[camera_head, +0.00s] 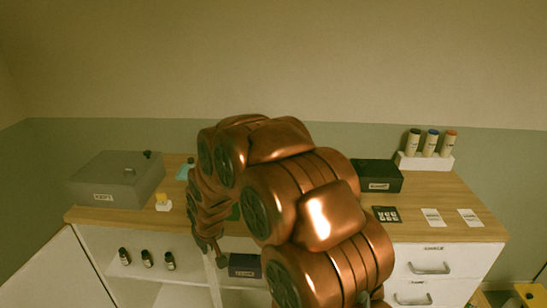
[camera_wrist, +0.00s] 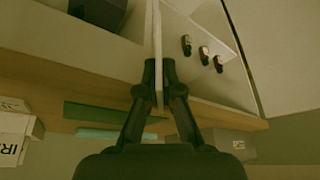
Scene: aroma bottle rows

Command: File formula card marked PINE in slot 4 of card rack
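My gripper (camera_head: 215,250) is low in front of the cabinet, near the counter's front edge. In the wrist view my gripper's fingers (camera_wrist: 159,66) come close together at the tips, in line with a thin pale upright edge. I cannot tell whether that edge is a card between them or only the cabinet divider behind. Two white cards (camera_head: 432,217) (camera_head: 470,217) lie flat at the counter's right; their print is too small to read. No PINE marking is legible. A green slab (camera_wrist: 95,112) shows in the wrist view. I cannot identify the card rack or its slots.
The wooden counter (camera_head: 110,217) carries a grey box (camera_head: 118,180), a black box (camera_head: 378,178), a dark tile (camera_head: 387,214) and a white holder (camera_head: 425,162) with three bottles. Below, an open shelf holds three dark bottles (camera_head: 146,258) and a dark box (camera_head: 244,266). Drawers (camera_head: 430,267) are at right.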

